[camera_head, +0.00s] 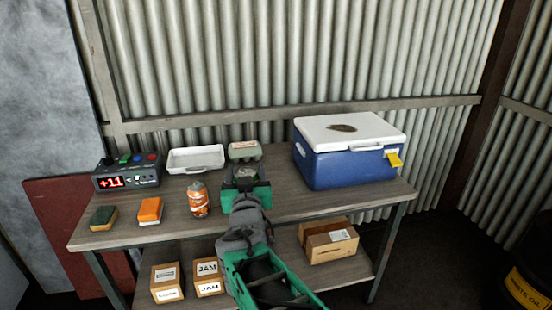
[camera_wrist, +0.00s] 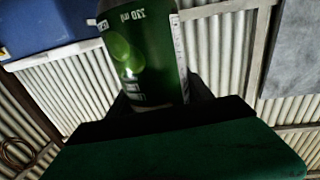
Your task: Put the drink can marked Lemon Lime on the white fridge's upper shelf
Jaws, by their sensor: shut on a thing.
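My gripper (camera_head: 246,182) is over the workbench and shut on a green can. In the wrist view the green can (camera_wrist: 138,50) fills the upper middle, with lime pictures and "330 ml" on its side; the rest of its label is too small or dark to read. Dark fingers of my gripper (camera_wrist: 160,98) stand on both sides of its lower part. In the head view the can is mostly hidden by my gripper. I cannot make out the white fridge or its upper shelf in either view.
A waste-oil barrel (camera_head: 527,285) stands at right.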

